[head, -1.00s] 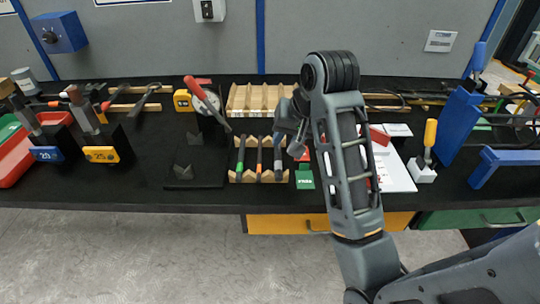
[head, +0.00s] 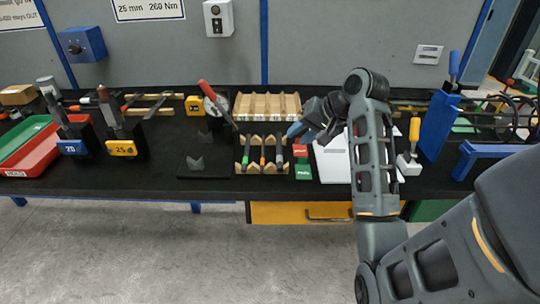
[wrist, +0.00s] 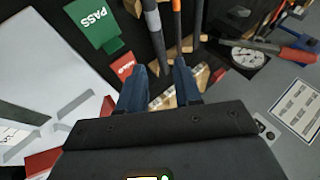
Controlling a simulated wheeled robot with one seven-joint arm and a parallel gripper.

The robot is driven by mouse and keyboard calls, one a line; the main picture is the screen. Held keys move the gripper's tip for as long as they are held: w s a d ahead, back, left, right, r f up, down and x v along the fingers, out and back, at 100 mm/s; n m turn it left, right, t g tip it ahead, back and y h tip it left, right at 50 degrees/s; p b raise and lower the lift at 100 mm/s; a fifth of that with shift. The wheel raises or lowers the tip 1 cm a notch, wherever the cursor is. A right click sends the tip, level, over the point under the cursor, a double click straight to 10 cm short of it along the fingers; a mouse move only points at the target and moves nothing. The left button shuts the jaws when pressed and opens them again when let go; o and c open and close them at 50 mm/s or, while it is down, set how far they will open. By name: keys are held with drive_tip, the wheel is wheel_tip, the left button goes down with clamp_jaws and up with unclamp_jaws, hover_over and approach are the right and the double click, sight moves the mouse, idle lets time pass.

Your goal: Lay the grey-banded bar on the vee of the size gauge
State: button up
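The grey-banded bar (head: 278,152) lies in the wooden rack (head: 252,168), right of an orange-banded bar (head: 262,154) and a green-banded bar (head: 246,152). In the wrist view the bar nearest the PASS block appears to be the grey-banded one (wrist: 154,32). The size gauge stands left of the rack, with a black base, a grey vee (head: 195,163) in front and a red-handled dial behind; its dial (wrist: 248,58) shows in the wrist view. My gripper (head: 299,130) is open and empty, above and right of the rack. Its blue fingers (wrist: 159,84) are apart, pointing toward the rack.
Red and green blocks (head: 303,171) stand close right of the rack, with a white board (head: 333,163) beyond. A slotted wooden tray (head: 267,106) is behind. Upright tools with blue and yellow tags (head: 122,148) and a red tray (head: 35,155) are at left.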

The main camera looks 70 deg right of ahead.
sight(281, 150)
drive_tip(key=shift+a+x, duration=0.15)
drive_tip(key=shift+x, duration=1.8)
drive_tip(key=shift+a+x, duration=0.15)
drive_tip(key=shift+x, duration=1.8)
drive_tip(key=shift+s+f, duration=0.15)
clamp_jaws()
